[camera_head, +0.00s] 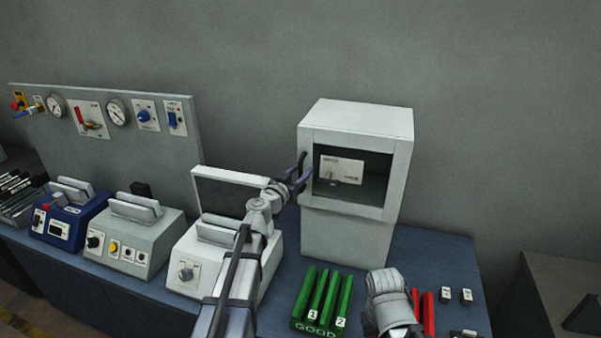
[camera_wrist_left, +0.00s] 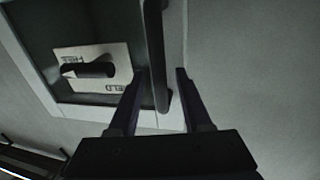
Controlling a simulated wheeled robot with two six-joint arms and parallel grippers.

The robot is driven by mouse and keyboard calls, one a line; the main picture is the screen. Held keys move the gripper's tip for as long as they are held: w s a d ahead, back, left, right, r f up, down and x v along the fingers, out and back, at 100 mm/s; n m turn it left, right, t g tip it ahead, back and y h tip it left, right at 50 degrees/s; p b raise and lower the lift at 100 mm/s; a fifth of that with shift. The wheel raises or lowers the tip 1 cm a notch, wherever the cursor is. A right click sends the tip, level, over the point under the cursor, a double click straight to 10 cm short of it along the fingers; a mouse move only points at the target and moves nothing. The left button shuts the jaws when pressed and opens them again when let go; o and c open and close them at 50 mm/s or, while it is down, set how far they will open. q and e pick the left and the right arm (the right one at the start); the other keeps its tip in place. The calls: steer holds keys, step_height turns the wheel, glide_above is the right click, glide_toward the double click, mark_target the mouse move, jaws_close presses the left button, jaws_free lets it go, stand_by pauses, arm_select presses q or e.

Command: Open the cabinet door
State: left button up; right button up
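The white cabinet (camera_head: 345,235) stands on the blue bench against the wall. Its front door (camera_head: 354,205) is flush with the body and looks closed; through its dark window a white labelled panel (camera_head: 341,168) with a dark knob shows. My left gripper (camera_head: 300,172) is at the left edge of the door. In the left wrist view, the dark bar handle (camera_wrist_left: 155,50) runs between the two open fingers (camera_wrist_left: 159,85), which stand apart on either side of it. I cannot tell whether either finger touches it. My right arm shows at the lower right, but its gripper is not visible.
Left of the cabinet stand a grey device with a raised lid (camera_head: 230,182), a grey box (camera_head: 130,235) and a blue box (camera_head: 66,222). Green bars (camera_head: 322,300) and red bars (camera_head: 428,308) lie in front. The bench right of the cabinet (camera_head: 430,255) is mostly clear.

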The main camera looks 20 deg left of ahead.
arm_select(q)
jaws_close()
stand_by(1.2)
